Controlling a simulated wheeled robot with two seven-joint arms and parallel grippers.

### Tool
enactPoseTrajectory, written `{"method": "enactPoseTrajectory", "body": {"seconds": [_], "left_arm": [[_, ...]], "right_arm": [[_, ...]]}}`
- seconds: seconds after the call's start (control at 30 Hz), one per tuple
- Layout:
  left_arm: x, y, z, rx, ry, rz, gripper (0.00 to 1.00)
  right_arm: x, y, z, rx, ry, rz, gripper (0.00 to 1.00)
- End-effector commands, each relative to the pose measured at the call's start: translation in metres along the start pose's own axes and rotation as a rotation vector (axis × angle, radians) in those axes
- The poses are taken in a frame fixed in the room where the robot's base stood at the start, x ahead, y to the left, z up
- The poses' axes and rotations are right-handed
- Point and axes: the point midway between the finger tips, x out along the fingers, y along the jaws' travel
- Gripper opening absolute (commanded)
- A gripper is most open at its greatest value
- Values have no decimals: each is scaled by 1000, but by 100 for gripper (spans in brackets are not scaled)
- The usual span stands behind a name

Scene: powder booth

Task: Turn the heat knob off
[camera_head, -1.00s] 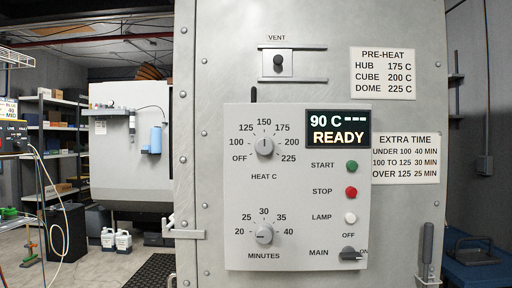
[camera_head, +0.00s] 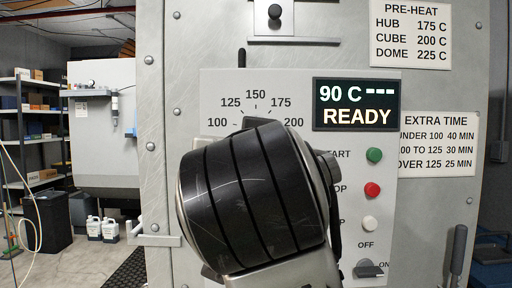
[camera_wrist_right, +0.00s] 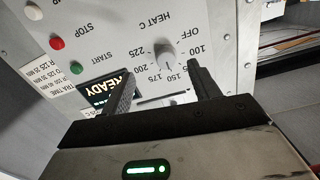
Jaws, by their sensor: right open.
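My right gripper (camera_wrist_right: 162,69) is open, one dark finger on each side of the knob. I cannot tell whether the fingers touch it. In the head view my right wrist covers the heat knob and most of the lower panel. The display (camera_head: 355,105) reads 90 C and READY. My left gripper is not in view.
Green start (camera_head: 374,155), red stop (camera_head: 372,189) and white lamp (camera_head: 370,223) buttons and the main switch (camera_head: 369,268) lie right of my wrist. The vent slider (camera_head: 274,13) is above. A door handle (camera_head: 459,255) stands at lower right.

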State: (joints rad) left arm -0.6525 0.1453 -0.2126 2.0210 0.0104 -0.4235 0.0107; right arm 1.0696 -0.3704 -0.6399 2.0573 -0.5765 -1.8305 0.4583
Motion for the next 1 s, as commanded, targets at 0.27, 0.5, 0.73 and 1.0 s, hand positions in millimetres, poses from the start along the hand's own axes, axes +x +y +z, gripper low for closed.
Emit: {"method": "enactPoseTrajectory", "body": {"seconds": [0.27, 0.5, 0.73, 1.0], "left_arm": [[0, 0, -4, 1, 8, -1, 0], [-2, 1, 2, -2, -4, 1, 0], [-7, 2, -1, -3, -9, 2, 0], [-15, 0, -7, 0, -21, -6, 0]], "right_arm": [[-35, -11, -31, 38, 63, 9, 61], [-24, -16, -34, 26, 81, -6, 61], [3, -6, -35, 36, 52, 26, 61], [63, -6, -38, 37, 50, 22, 61]]}}
